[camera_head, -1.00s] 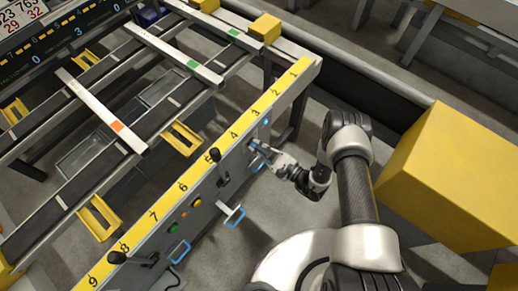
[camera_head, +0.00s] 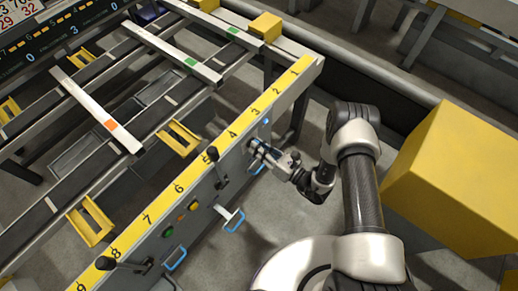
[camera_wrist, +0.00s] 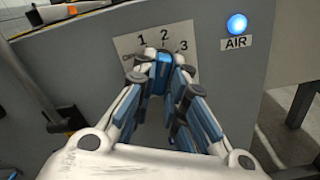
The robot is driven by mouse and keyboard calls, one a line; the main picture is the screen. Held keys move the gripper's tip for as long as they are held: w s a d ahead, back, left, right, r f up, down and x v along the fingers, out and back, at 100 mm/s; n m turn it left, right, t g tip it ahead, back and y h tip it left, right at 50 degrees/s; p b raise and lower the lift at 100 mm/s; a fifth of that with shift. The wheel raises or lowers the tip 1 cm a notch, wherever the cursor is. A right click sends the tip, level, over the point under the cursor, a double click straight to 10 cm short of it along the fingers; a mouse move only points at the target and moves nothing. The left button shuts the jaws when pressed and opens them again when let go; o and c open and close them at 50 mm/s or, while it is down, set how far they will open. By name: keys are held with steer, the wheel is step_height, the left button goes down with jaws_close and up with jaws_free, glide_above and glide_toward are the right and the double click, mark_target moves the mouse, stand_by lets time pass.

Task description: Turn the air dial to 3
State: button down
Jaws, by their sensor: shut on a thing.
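The air dial (camera_wrist: 162,58) is a blue knob on a pale plate (camera_wrist: 128,44) marked 1, 2 and 3, on the grey panel in the wrist view. My gripper (camera_wrist: 160,60) is shut on the dial, one finger at each side. The fingers hide most of the knob, so its exact pointing is hard to tell; it looks near 2. In the head view my gripper (camera_head: 262,150) reaches the panel from the right, below the yellow numbered strip. A lit blue lamp (camera_wrist: 237,24) sits right of the plate, above an AIR label (camera_wrist: 236,43).
Black-handled levers (camera_head: 213,155), (camera_head: 106,264) stick out of the panel. Green and orange buttons (camera_head: 168,232) and blue handles (camera_head: 236,220) are further along it. A large yellow box (camera_head: 450,180) stands right of my arm. Open floor lies below the panel.

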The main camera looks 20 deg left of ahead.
steer(key=m, duration=0.6)
steer(key=shift+m, duration=0.3)
stand_by(0.4)
steer(key=c, duration=1.6)
jaws_free()
steer(key=v, duration=1.2)
steer(key=shift+s, duration=0.1)
